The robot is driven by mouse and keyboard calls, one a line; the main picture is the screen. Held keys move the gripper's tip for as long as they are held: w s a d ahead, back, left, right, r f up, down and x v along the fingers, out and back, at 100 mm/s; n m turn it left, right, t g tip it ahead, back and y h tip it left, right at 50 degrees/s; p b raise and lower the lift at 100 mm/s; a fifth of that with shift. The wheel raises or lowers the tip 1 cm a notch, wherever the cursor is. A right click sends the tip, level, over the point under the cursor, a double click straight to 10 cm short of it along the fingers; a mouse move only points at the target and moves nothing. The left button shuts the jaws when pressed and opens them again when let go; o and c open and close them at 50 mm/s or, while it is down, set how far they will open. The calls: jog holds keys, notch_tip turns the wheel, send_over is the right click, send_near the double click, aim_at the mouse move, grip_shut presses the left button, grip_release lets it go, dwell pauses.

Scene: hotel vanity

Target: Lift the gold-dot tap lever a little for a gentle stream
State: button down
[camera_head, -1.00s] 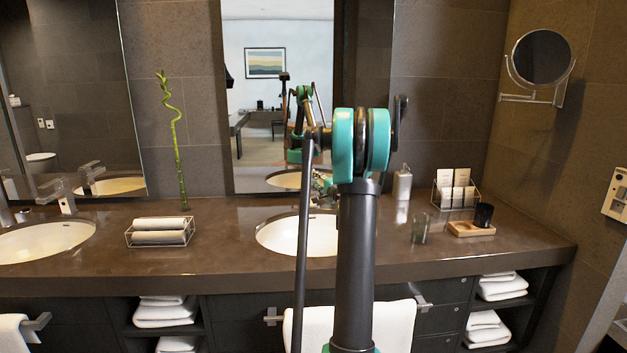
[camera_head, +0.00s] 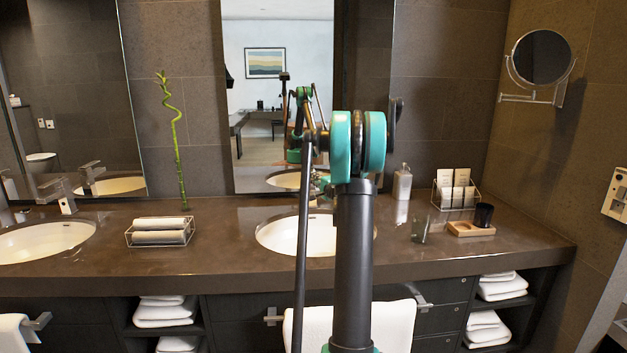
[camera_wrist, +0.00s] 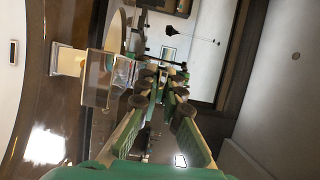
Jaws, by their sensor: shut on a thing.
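My gripper (camera_wrist: 163,98) reaches away from the camera in the wrist view, its green fingers converging at dark pads. It is shut on what appears to be the tap lever, which is mostly hidden by the fingers. The shiny square-edged body of the tap (camera_wrist: 98,78) shows just left of the fingertips. No gold dot can be made out. In the head view my arm stands in front of the right basin (camera_head: 282,236) and hides most of that tap and the gripper.
The left basin (camera_head: 42,240) has its own chrome tap (camera_head: 64,196). A rack of rolled towels (camera_head: 160,232) stands between the basins. A soap dispenser (camera_head: 402,184), a glass (camera_head: 420,230) and a wooden tray (camera_head: 471,230) stand right of my arm. A mirror (camera_head: 262,110) rises behind.

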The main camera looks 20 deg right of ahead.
jog(key=shift+r, duration=0.1)
jog(key=shift+w+r+g, duration=0.1)
jog(key=shift+r+g, duration=0.6)
jog(key=shift+g, duration=0.1)
jog(key=c, duration=1.7)
grip_release()
jog(key=s, duration=0.4)
jog(key=s+d+r, duration=0.1)
jog(key=s, duration=0.7)
jog(key=shift+d+r, duration=0.25)
